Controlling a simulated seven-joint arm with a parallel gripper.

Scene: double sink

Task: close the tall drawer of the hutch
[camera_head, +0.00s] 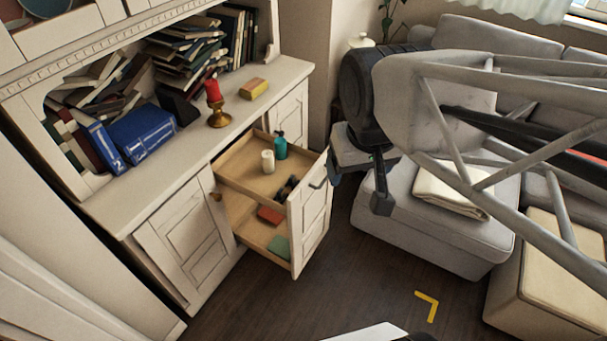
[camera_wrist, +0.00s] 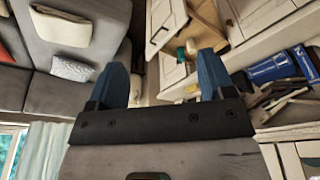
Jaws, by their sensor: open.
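The tall drawer (camera_head: 311,214) of the white hutch (camera_head: 183,240) is pulled well out, its panelled front facing right with a dark handle (camera_head: 318,184) near the top. It has a wooden upper tray and a lower level. My gripper (camera_head: 358,187) is to the right of the drawer front, apart from it, with empty space between its fingers. In the wrist view, two blue fingers (camera_wrist: 162,60) are spread, and the drawer front (camera_wrist: 166,18) and handle (camera_wrist: 159,36) show beyond them. Whether a fingertip is near the handle in depth is hard to tell.
The drawer holds a white candle (camera_head: 268,161), a teal bottle (camera_head: 280,145) and small items below. A grey ottoman (camera_head: 405,220) is under my arm. Dark floor lies open before the drawer.

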